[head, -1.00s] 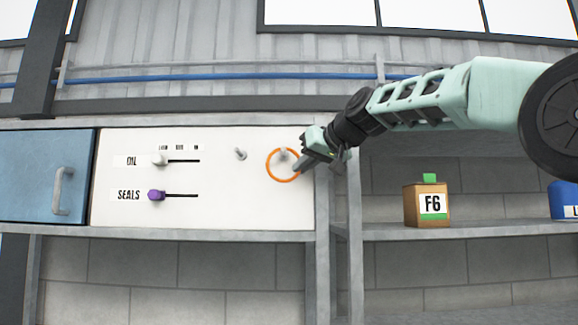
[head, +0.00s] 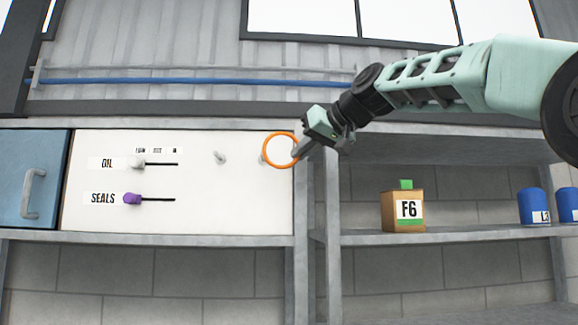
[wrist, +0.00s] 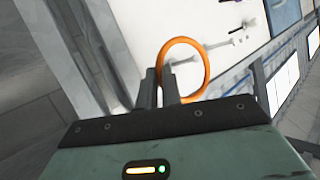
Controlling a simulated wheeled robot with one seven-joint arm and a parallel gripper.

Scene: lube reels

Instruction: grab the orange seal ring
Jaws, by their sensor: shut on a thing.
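The orange seal ring (head: 281,167) is held in front of the right end of the white panel, away from the panel's pegs as far as I can see. My gripper (head: 299,152) is shut on the ring's right rim in the head view. In the wrist view the ring (wrist: 207,72) stands out past my gripper's fingers (wrist: 160,88), which meet its near left rim. A peg partly shows behind the ring's left edge in the head view; its exact gap from the ring is hard to tell.
The white panel (head: 210,205) carries another grey peg (head: 219,157), a white OIL slider (head: 136,163) and a purple SEALS slider (head: 132,199). A grey post stands just right of the panel.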

